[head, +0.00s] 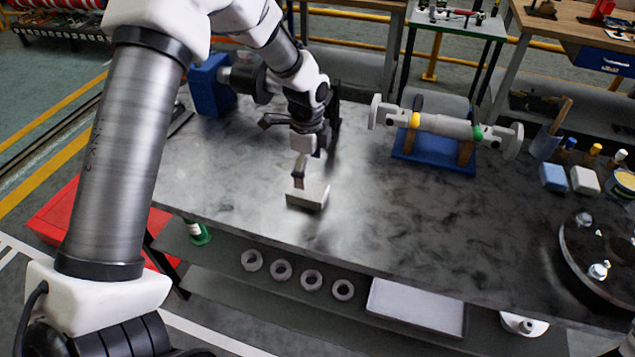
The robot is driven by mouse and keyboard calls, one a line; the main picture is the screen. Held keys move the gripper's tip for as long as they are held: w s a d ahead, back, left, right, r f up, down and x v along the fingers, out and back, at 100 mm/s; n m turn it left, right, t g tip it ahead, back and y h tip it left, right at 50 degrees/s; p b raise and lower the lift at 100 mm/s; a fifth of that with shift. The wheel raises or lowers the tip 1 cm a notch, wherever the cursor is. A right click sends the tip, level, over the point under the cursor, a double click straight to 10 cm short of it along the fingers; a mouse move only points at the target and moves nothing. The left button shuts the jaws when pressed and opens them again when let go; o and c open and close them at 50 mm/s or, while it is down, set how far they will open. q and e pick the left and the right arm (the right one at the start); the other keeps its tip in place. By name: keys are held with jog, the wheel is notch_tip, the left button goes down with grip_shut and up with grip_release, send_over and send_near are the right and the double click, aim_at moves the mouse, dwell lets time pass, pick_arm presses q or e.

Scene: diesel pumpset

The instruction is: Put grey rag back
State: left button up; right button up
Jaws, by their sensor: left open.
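A pale grey block-like folded piece (308,195), which looks like the grey rag, lies on the dark steel bench top (370,215) near its front edge, left of the middle. My left gripper (300,172) comes down from above, right over it. Its jaws are open, with the fingertips at or just above the top of the rag. I cannot tell whether they touch it. My right gripper is not in view.
A blue folded piece (553,177) and a whitish one (584,180) lie at the right beside several handled tools. A grey shaft (445,126) rests on a blue stand (432,152) behind. A round dark flange (600,250) sits at the right. The bench middle is clear.

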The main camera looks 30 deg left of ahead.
aim_at(307, 189)
pick_arm(q)
jog(key=f, duration=0.1)
jog(key=s+f, duration=0.1)
jog(key=f+p, duration=0.1)
jog(key=shift+s+d+f, duration=0.1)
jog(key=shift+s+d, duration=0.05)
jog(key=shift+s, duration=0.2)
jog(key=f, duration=0.1)
jog(key=w+f, duration=0.1)
jog(key=f, duration=0.1)
jog(key=shift+s, duration=0.15)
jog(key=shift+s+r, duration=0.1)
jog(key=shift+r, duration=0.05)
jog(key=c, duration=1.3)
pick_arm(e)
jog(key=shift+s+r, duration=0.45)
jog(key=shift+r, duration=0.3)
